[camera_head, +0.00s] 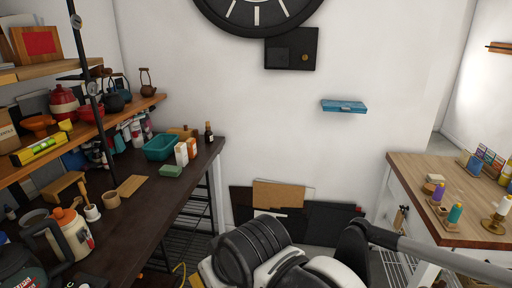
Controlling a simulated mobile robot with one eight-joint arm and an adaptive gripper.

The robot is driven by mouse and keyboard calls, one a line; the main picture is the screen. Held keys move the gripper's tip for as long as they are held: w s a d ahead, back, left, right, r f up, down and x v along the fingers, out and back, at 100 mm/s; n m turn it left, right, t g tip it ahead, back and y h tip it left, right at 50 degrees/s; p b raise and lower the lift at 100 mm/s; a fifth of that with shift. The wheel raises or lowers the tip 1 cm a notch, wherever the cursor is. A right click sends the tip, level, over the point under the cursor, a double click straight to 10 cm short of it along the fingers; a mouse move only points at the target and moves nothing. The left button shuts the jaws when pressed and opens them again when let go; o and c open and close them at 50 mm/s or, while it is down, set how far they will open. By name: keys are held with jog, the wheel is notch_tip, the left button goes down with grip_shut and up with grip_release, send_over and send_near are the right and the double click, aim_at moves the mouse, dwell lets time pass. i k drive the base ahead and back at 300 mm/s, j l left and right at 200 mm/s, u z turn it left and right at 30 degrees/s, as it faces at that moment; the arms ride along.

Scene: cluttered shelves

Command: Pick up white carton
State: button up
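A small upright white carton (181,154) stands on the dark counter (130,225) at the left, towards its far end. An orange and white carton or bottle (192,148) stands close at its right. A teal bin (160,148) is just to its left, and a green block (171,171) lies in front of it. Black and white parts of my own arm fill the bottom middle, well apart from the carton. I cannot make out my gripper's fingers in this view.
Wooden shelves (88,128) with pots, kettles and a yellow level hang above the counter's left side. A dark bottle (208,132) stands at the counter's far end. A kettle (70,235) stands nearer. A wooden-topped cabinet (455,195) with candles is at right.

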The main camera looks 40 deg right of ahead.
aim_at(180, 149)
jog(key=z, duration=0.4)
jog(key=i+l+u, duration=0.3)
jog(key=i+l, duration=0.15)
jog(key=i+l+u, duration=0.15)
jog(key=l, duration=0.25)
jog(key=i+l+u, duration=0.15)
jog(key=l, duration=0.2)
jog(key=i+l+u, duration=0.25)
jog(key=l, duration=0.5)
jog(key=i+l+u, duration=0.15)
jog(key=l, duration=0.25)
jog(key=i+l+u, duration=0.15)
jog(key=l, duration=0.25)
jog(key=i, duration=0.05)
